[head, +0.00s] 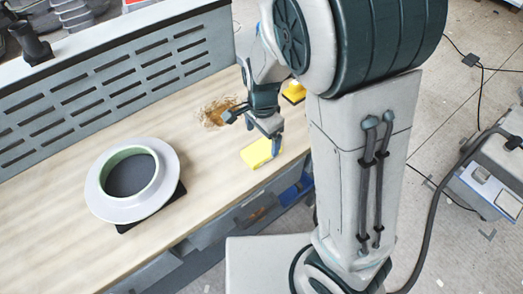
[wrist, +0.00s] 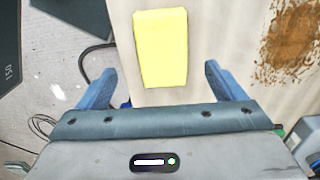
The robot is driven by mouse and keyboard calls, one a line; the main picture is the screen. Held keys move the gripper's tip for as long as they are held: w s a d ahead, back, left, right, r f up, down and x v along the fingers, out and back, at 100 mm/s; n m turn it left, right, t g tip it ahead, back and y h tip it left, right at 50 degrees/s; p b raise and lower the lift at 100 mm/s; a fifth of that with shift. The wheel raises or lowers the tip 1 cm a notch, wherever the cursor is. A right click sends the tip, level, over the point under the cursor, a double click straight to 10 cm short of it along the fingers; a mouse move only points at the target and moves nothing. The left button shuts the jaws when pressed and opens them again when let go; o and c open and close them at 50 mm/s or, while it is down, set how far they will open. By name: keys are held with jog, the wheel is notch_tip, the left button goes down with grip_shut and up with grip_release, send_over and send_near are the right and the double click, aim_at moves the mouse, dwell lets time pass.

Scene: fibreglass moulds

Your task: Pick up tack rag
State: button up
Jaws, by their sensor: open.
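The tack rag appears to be the flat yellow rectangle (head: 257,152) lying on the wooden bench top near its front edge. In the wrist view the yellow rag (wrist: 161,47) lies ahead of my gripper, between the lines of the two fingers. My gripper (head: 256,137) is over the bench beside the rag. In the wrist view its two blue fingers (wrist: 165,85) are spread wide with nothing between them. I cannot tell from these views how high the fingers are above the bench.
A brown fibrous patch (head: 218,111) lies left of my gripper. A second yellow item (head: 294,92) with a dark base sits farther back. A round, pale flanged mould (head: 101,196) stands at the left. A grey slotted panel (head: 110,85) borders the back. Bare bench lies between mould and rag.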

aim_at(262, 149)
jog(key=shift+w+f, duration=0.2)
jog(key=shift+f, duration=3)
jog(key=shift+c, duration=0.3)
jog(key=c, duration=1)
